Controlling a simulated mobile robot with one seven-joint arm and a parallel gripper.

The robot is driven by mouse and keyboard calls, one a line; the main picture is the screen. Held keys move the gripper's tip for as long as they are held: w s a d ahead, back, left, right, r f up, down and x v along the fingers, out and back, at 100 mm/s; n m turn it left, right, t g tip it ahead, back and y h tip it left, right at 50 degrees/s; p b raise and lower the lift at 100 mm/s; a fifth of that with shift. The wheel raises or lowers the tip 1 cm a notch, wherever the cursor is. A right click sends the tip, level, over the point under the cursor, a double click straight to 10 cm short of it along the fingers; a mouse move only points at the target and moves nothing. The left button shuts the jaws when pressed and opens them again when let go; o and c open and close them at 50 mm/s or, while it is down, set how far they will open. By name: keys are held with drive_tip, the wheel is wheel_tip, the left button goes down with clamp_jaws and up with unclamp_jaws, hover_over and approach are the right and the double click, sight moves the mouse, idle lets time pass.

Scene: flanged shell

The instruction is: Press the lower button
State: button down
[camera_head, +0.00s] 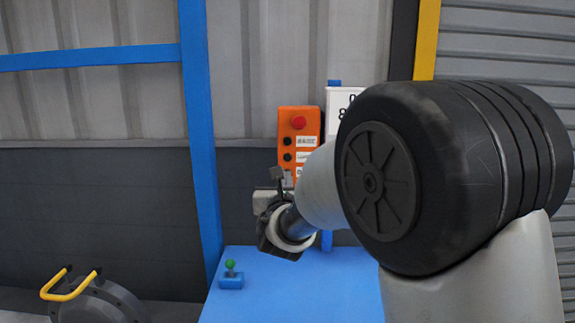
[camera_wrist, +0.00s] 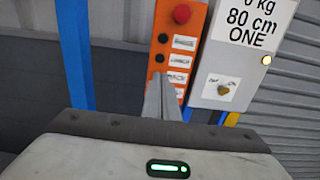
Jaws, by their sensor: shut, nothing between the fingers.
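An orange control box (camera_head: 312,128) hangs upright on the wall, and it also shows in the wrist view (camera_wrist: 195,22). It has a red mushroom button (camera_head: 298,122) at the top, with a black button (camera_head: 287,141) and a lower black button (camera_head: 287,157) beneath, each beside a white label. In the wrist view the lower black button (camera_wrist: 160,58) is visible just above the fingertips. My gripper (camera_wrist: 162,78) is shut and empty, pointing at the lower part of the box. It hides part of the box's bottom there. Contact with the box cannot be told.
A grey-white box with a text sign (camera_wrist: 250,25), an amber light and a brass-coloured part stands right of the orange box. A blue post (camera_head: 200,130) stands to the left. Below is a blue table (camera_head: 330,285) with a small green-knobbed joystick (camera_head: 231,275).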

sight(287, 158)
drive_tip(key=w+p, duration=0.1)
drive_tip(key=w, duration=1.3)
drive_tip(key=shift+w+p, duration=0.1)
drive_tip(key=shift+p, duration=0.25)
drive_tip(key=shift+a, duration=0.15)
